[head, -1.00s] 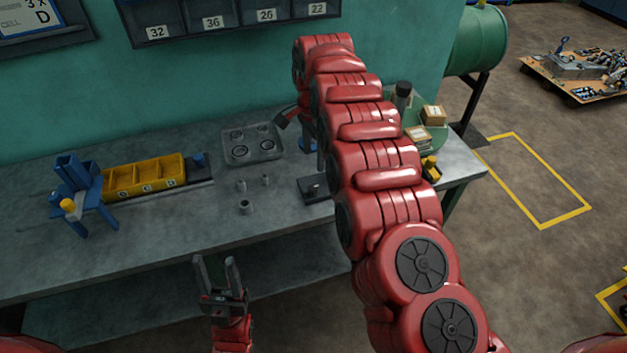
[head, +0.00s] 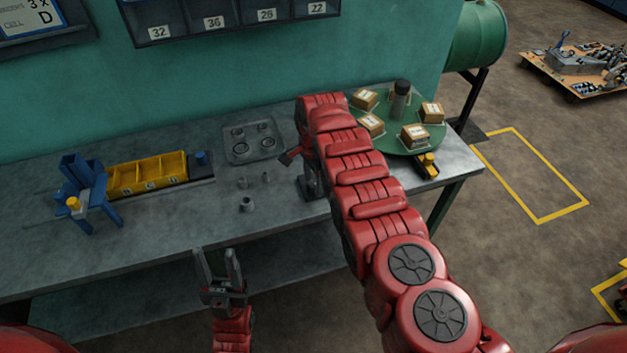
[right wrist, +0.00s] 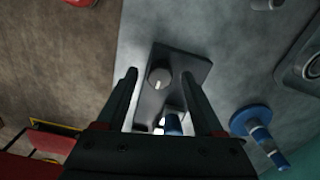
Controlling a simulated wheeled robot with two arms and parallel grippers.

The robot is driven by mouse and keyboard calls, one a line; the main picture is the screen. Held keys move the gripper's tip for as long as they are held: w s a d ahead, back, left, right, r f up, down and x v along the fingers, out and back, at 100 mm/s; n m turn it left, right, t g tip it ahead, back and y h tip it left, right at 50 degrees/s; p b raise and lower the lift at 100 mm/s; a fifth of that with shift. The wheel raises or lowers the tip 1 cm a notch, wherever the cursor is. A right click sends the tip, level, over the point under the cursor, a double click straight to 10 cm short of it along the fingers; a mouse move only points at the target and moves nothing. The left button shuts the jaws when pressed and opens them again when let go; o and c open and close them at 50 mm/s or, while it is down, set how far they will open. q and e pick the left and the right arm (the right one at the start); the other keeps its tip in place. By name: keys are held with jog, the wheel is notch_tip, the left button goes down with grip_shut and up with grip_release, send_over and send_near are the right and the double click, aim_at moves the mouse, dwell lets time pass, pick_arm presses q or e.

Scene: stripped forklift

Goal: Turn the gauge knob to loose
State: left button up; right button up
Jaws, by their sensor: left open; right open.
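The gauge knob (right wrist: 159,78), a round grey knob with a pale pointer line, stands on a dark rectangular block (right wrist: 192,64) in the right wrist view. My right gripper (right wrist: 158,84) is open, with one finger on each side of the knob in that picture; I cannot tell whether they touch it. In the head view my right arm hides the knob, and part of the dark fixture (head: 308,186) shows beside the arm. My left gripper (head: 219,268) is open and empty in front of the bench's front edge.
A blue-based stand (right wrist: 250,122) is close to the right finger in the wrist view. On the bench (head: 290,212) are a grey tray (head: 232,157), several small grey cylinders, a yellow bin (head: 148,174), a blue fixture (head: 88,195) and a green turntable (head: 388,140) with boxes.

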grip_shut()
